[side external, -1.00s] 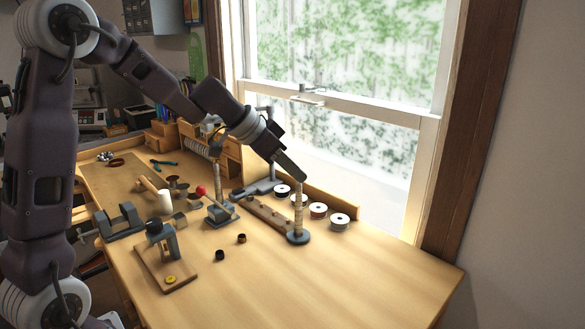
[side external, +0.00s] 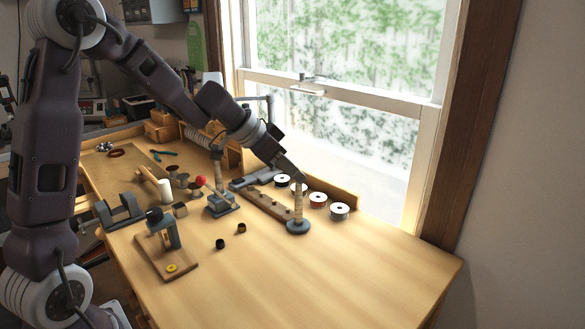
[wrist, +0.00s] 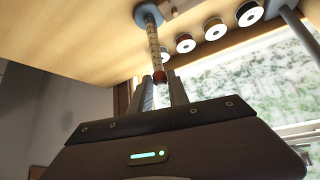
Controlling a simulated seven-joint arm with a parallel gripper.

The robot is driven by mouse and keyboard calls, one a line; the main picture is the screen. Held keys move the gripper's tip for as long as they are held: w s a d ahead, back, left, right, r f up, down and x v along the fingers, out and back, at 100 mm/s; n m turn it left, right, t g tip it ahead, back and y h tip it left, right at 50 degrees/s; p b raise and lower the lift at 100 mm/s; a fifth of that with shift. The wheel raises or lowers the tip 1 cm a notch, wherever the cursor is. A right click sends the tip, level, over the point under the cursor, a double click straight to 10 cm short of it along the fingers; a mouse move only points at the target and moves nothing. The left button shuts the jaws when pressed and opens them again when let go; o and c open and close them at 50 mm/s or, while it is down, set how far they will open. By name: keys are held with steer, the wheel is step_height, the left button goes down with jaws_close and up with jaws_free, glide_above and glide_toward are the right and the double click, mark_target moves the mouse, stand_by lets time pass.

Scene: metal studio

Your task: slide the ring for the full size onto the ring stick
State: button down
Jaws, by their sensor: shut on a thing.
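The ring stick (side external: 298,207) stands upright on a round dark base (side external: 298,228) near the window side of the bench. It also shows in the wrist view (wrist: 154,45), pale with bands along its length. My gripper (side external: 300,182) is at the top of the stick, reaching in from the upper left. In the wrist view its fingers (wrist: 161,85) are close together on a small reddish-brown ring (wrist: 159,77) at the stick's tip. I cannot tell whether the ring is around the tip or just above it. The ring is hidden in the side view.
A wooden strip (side external: 268,206) and several wire spools (side external: 318,200) stand close behind the stick. A wooden-based tool (side external: 160,245) is at the left front. The right of the bench (side external: 380,260) is clear.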

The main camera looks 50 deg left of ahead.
steer(key=c, duration=1.2)
jaws_free()
steer(key=shift+o, duration=0.2)
steer(key=v, duration=0.7)
